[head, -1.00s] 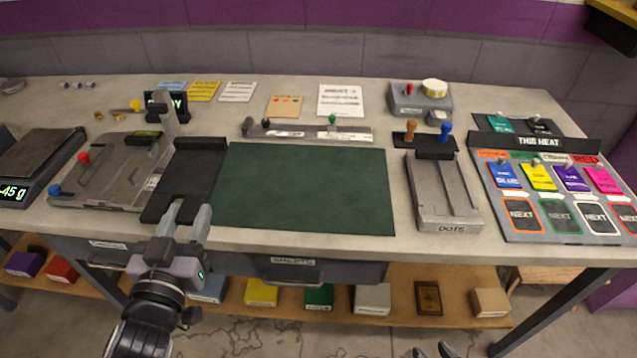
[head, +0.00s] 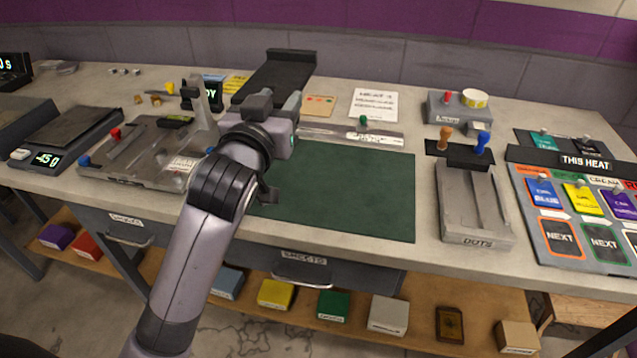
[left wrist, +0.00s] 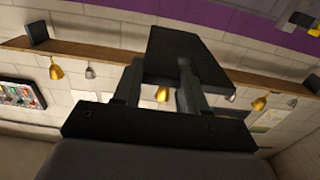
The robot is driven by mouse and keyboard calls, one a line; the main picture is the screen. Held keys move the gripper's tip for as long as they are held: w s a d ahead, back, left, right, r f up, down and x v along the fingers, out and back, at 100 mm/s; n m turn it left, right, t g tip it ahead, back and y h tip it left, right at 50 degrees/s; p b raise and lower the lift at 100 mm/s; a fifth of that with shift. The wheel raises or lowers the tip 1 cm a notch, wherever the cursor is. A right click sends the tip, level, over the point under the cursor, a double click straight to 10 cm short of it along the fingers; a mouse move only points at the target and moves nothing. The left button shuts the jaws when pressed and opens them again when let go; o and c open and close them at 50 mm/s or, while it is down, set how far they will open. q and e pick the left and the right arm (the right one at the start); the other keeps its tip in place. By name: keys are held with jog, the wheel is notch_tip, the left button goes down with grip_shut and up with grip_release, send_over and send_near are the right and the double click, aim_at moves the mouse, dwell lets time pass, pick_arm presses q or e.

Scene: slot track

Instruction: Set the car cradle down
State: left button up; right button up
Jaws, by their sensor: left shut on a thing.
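The car cradle (head: 272,80) is a flat black plate with a raised lip at its far end. My left gripper (head: 275,100) is shut on its near edge and holds it up over the back half of the table. In the left wrist view the cradle (left wrist: 188,52) shows beyond the two fingers (left wrist: 158,85), against the wall. The plate hides part of the table behind it. My right gripper is not in view.
A green mat (head: 345,190) lies bare at the table's middle. A grey station with levers (head: 150,150) and a scale (head: 70,135) stand left. A grey two-rail dock (head: 472,205) and a heat board (head: 580,215) stand right. A slotted bar (head: 350,134) lies behind the mat.

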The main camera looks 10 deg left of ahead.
pick_arm(q)
jog(key=b, duration=0.3)
send_over(288, 204)
notch_tip(288, 204, down, 15)
jog(key=shift+f, duration=0.2)
notch_tip(288, 204, down, 4)
jog(key=shift+f+b, duration=0.15)
jog(key=shift+b, duration=0.3)
